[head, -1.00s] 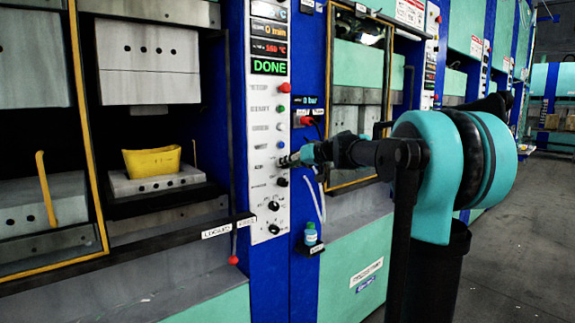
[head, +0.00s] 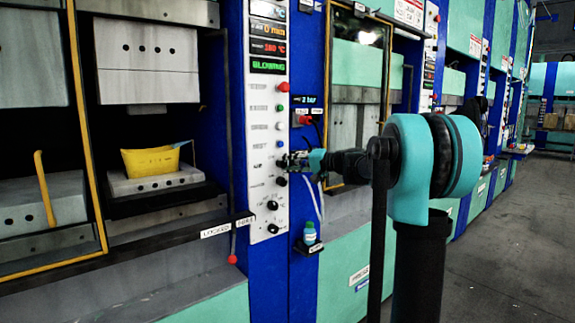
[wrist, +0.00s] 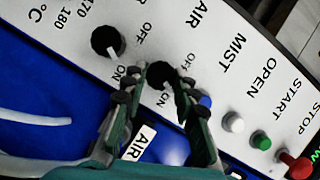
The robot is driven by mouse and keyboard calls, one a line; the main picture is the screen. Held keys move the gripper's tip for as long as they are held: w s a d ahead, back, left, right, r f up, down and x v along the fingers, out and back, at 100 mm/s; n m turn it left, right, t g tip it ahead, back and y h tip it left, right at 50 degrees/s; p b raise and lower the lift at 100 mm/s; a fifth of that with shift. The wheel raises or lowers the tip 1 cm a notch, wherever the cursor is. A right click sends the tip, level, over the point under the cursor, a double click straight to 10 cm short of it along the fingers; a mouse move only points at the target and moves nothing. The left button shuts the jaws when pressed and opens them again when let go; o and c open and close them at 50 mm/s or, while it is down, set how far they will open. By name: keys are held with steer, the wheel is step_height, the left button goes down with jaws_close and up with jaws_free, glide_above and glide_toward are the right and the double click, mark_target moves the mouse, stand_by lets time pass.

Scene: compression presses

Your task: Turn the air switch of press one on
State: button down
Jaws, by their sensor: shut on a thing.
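The press's white control panel (head: 268,95) carries coloured buttons and black knobs. The air switch (wrist: 160,75) is a black knob on the row marked AIR, with OFF and ON beside it; its white mark points towards ON. My gripper (wrist: 153,82) is shut on this knob, one finger on each side. In the head view my gripper (head: 288,160) reaches the panel from the right and hides most of the knob. The panel's screen (head: 268,65) reads BLOWING in green. A small display (head: 308,100) reads 2 bar.
Another OFF/ON knob (wrist: 108,41) sits close beside my gripper. The blue mist button (wrist: 205,102) is close on the other side. A yellow piece (head: 151,160) lies in the open press. A small bottle (head: 309,233) hangs below. The floor at right is clear.

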steer(key=shift+m, duration=0.5)
steer(key=shift+y, duration=0.3)
steer(key=c, duration=1.2)
jaws_free()
steer(key=shift+d, duration=0.15)
steer(key=v, duration=1.1)
steer(key=shift+s+d, duration=0.25)
steer(key=shift+d, duration=0.05)
steer(key=shift+f, duration=0.1)
